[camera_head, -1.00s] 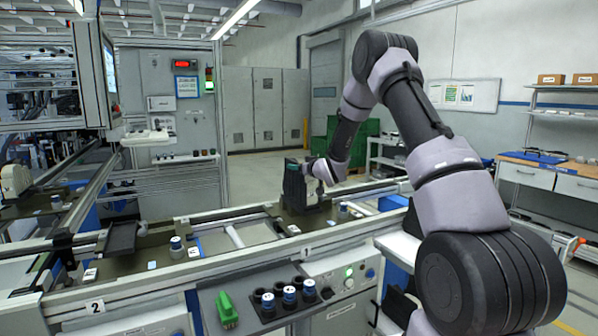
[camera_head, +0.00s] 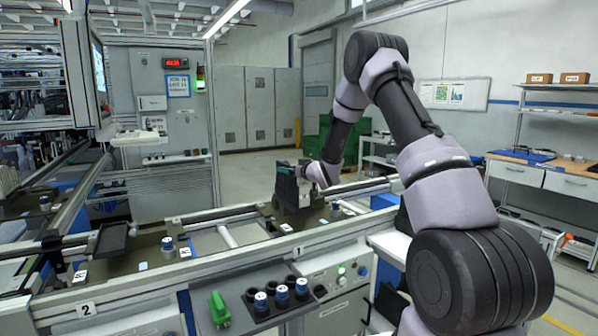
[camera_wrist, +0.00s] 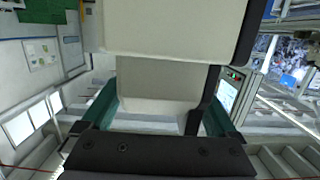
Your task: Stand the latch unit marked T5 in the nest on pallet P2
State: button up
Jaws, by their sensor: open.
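My gripper (camera_head: 287,172) is over a pallet (camera_head: 314,217) on the conveyor near the label 1. Its teal fingers (camera_wrist: 157,112) are apart in the wrist view, one on each side of a pale block. A dark, upright block-shaped unit (camera_head: 292,192) stands at the gripper in the head view, probably the same thing. No T5 mark is readable, and I cannot tell whether the fingers touch it. A second pallet (camera_head: 130,262) lies nearer the label 2, with a blue-and-white knob (camera_head: 168,244) on it. I cannot read which pallet is P2.
A front shelf holds a green part (camera_head: 218,308) and a black holder (camera_head: 262,312) with several blue-and-white knobs. Conveyor rails run along both pallets. A workbench (camera_head: 540,172) stands at the right.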

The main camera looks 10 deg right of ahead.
jog(key=v, duration=1.1)
jog(key=s+d+r+m+g+h, duration=0.2)
jog(key=s+d+r+h, duration=0.1)
jog(key=s+r, duration=0.5)
jog(key=s+d+r+m+g+h, duration=0.2)
jog(key=s+d+r+m, duration=0.1)
jog(key=s+r, duration=0.45)
jog(key=s+a+r+m+g+y, duration=0.1)
jog(key=s+a+g, duration=0.1)
jog(key=s, duration=1.1)
jog(key=s+a+r+m+g+y, duration=0.1)
jog(key=s+a+g, duration=0.1)
jog(key=s, duration=1.1)
jog(key=shift+s+m+g, duration=0.15)
jog(key=shift+m+g, duration=0.15)
jog(key=shift+m, duration=0.1)
jog(key=shift+d+r, duration=0.1)
jog(key=shift+d, duration=0.05)
